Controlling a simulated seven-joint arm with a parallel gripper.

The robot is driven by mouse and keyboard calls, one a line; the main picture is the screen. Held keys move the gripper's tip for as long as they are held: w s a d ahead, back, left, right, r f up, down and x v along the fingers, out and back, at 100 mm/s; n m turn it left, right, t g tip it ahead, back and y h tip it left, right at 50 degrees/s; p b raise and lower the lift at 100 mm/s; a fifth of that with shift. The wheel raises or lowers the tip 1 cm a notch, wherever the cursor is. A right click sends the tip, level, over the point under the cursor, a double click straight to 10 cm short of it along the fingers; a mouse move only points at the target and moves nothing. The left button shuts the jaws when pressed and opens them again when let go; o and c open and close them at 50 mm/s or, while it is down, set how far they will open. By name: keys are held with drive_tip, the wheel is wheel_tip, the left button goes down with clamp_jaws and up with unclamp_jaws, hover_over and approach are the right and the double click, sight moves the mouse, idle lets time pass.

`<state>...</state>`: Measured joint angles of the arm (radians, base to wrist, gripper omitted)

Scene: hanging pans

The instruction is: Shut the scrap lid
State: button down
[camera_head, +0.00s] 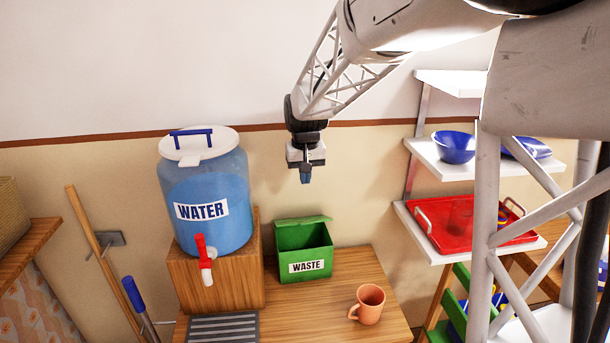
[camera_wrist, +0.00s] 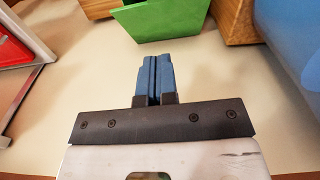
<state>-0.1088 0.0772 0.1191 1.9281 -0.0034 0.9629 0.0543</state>
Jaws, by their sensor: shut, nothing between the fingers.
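The green bin labelled WASTE (camera_head: 300,266) stands on the wooden counter, right of the water jug. Its green lid (camera_head: 303,219) is open, raised at the back edge, and the dark inside shows at the front. My gripper (camera_head: 305,177) hangs above the bin near the wall, apart from it, with its blue fingers shut and empty. In the wrist view the shut fingers (camera_wrist: 153,72) point toward the green bin (camera_wrist: 165,20), which is cut off by the top edge. The lid cannot be made out clearly there.
The blue water jug (camera_head: 207,190) with a red tap stands on a wooden block (camera_head: 214,276) left of the bin. An orange mug (camera_head: 367,304) is at the front right of the counter (camera_head: 300,318). Shelves with a red tray (camera_head: 450,238) and blue bowl (camera_head: 453,147) are on the right.

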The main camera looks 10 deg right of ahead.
hover_over(306, 223)
drive_tip(key=w, duration=0.3)
drive_tip(key=f, duration=0.7)
drive_tip(key=shift+s+f, duration=0.2)
drive_tip(key=shift+f, duration=0.15)
drive_tip(key=shift+s+f, duration=0.4)
drive_tip(key=shift+f, duration=0.25)
drive_tip(key=shift+s+f, duration=0.35)
drive_tip(key=shift+f, duration=0.25)
drive_tip(key=shift+s+f, duration=0.3)
drive_tip(key=shift+f, duration=0.2)
drive_tip(key=shift+s+f, duration=0.1)
